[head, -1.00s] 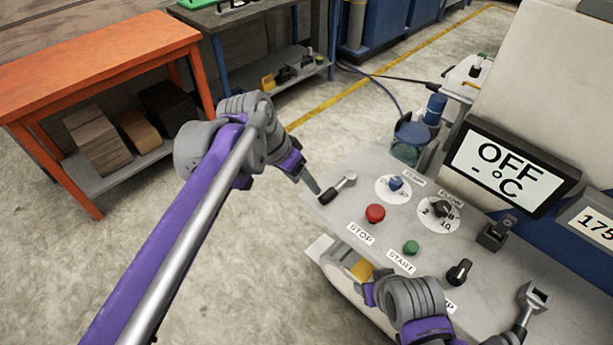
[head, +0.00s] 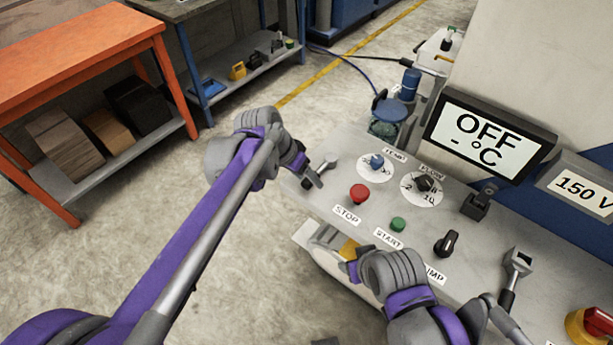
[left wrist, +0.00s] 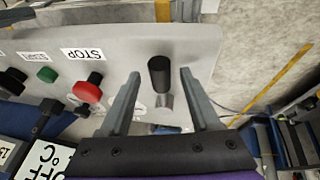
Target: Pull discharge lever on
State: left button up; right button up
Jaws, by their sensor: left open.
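A lever with a black grip and a metal end (head: 332,162) sits at the left end of the grey control panel. I cannot read a label on it. My left gripper (head: 312,181) is at this lever, its fingers partly covering the grip. In the left wrist view the black grip (left wrist: 160,76) stands between the two open fingers, with a gap visible on each side. A second, similar lever (head: 517,265) is at the panel's right. My right gripper (head: 352,268) is at the panel's front edge; its fingers are not clear.
The panel carries a red STOP button (head: 359,194), a green START button (head: 398,224), the TEMP dial (head: 376,162), the FLOW dial (head: 425,183) and a black knob (head: 446,244). A display (head: 492,145) reads OFF. An orange table (head: 75,50) stands left, with open floor between.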

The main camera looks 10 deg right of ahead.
pick_arm(q)
jog(key=shift+f, duration=0.15)
jog(key=shift+c, duration=0.2)
grip_shut()
dwell(1.2)
